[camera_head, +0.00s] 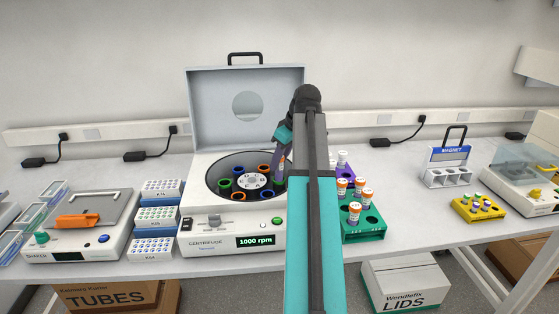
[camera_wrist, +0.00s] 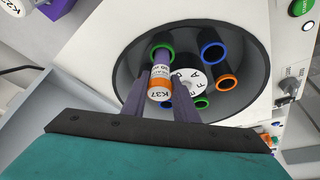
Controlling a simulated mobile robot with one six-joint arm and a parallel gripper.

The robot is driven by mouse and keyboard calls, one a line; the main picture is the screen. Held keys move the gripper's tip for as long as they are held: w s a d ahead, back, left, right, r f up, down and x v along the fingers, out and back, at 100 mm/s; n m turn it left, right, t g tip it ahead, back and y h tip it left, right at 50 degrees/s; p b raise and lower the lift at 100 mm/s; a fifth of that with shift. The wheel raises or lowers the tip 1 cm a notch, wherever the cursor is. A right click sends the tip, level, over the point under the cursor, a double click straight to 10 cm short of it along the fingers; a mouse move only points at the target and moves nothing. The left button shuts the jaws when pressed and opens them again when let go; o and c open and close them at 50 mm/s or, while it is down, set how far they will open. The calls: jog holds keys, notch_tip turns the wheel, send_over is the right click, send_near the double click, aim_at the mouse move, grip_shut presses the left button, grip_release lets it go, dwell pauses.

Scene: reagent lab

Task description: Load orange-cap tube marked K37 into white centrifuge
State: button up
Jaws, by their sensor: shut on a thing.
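The white centrifuge (camera_head: 210,226) stands with its lid (camera_head: 247,110) raised. Its dark bowl holds a rotor (camera_head: 243,182) with slots ringed in green, blue and orange; the rotor also shows in the wrist view (camera_wrist: 187,80). My gripper (camera_wrist: 161,82) is shut on the orange-cap tube marked K37 (camera_wrist: 159,92), whose cap faces the wrist camera. The tube's far end lines up with a green-ringed slot (camera_wrist: 154,50); I cannot tell whether its tip is inside. In the head view my gripper (camera_head: 283,158) is over the bowl's right side, and my arm hides part of it.
A green rack (camera_head: 374,226) with several orange-cap tubes stands right of the centrifuge, partly behind my arm. A magnet stand (camera_head: 447,176) and a yellow rack (camera_head: 480,211) are farther right. The raised lid bounds the back.

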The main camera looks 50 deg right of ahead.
jog(key=shift+f+b, duration=0.45)
jog(key=shift+f, duration=1)
jog(key=o, duration=1.6)
jog(key=shift+o, duration=0.2)
jog(key=shift+r+p, duration=2.75)
jog(key=shift+r, duration=1.25)
